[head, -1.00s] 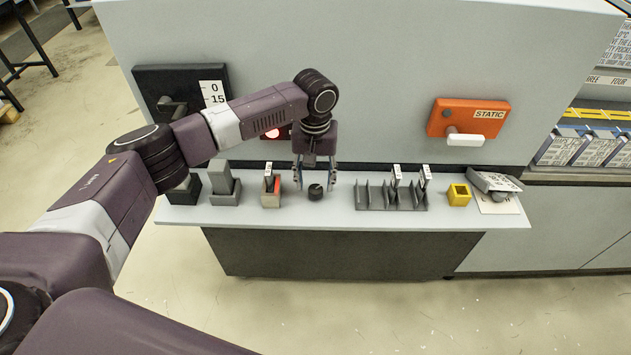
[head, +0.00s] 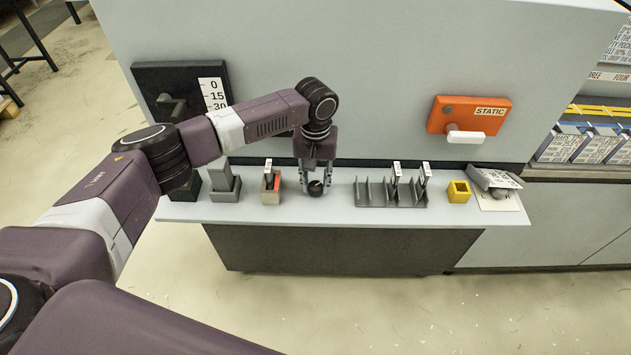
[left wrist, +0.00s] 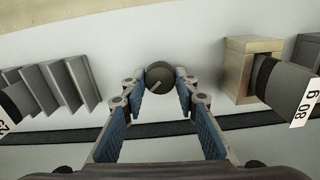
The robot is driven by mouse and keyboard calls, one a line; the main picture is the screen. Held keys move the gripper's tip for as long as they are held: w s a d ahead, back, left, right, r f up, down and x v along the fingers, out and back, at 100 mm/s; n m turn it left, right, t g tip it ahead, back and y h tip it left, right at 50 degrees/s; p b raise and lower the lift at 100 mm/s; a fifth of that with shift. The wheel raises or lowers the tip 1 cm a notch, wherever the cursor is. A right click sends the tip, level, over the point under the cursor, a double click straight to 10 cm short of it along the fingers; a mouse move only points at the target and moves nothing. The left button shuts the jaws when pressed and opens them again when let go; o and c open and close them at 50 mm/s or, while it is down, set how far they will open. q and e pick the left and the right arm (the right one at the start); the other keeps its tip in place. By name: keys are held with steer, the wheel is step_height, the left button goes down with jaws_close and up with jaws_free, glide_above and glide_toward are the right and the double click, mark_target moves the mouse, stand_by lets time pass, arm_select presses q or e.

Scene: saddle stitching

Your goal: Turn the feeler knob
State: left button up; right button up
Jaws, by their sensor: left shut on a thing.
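The feeler knob (head: 316,188) is a small dark round knob with a pale pointer line, standing on the light grey shelf. My left gripper (head: 315,188) points down over it from above. In the left wrist view the knob (left wrist: 160,77) sits between the tips of the two blue-padded fingers (left wrist: 160,92), which are closed on its sides. The pointer line shows on its top, slanted. My right gripper is not in view.
On the shelf (head: 340,211), a beige block holder (head: 270,196) stands left of the knob and a grey slotted rack (head: 375,199) right of it. Farther right are a yellow block (head: 459,191) and an orange STATIC box (head: 468,117) on the panel.

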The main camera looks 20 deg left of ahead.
mark_target(316, 185)
arm_select(q)
steer(key=shift+r+m+p, duration=0.2)
steer(key=shift+m+p, duration=0.4)
steer(key=shift+c, duration=0.2)
steer(key=shift+m+p, duration=0.5)
steer(key=shift+m, duration=0.3)
steer(key=shift+f+m, duration=0.15)
steer(key=shift+m, duration=0.35)
steer(key=o, duration=1.2)
steer(key=shift+c, duration=0.2)
step_height(316, 185, up, 12)
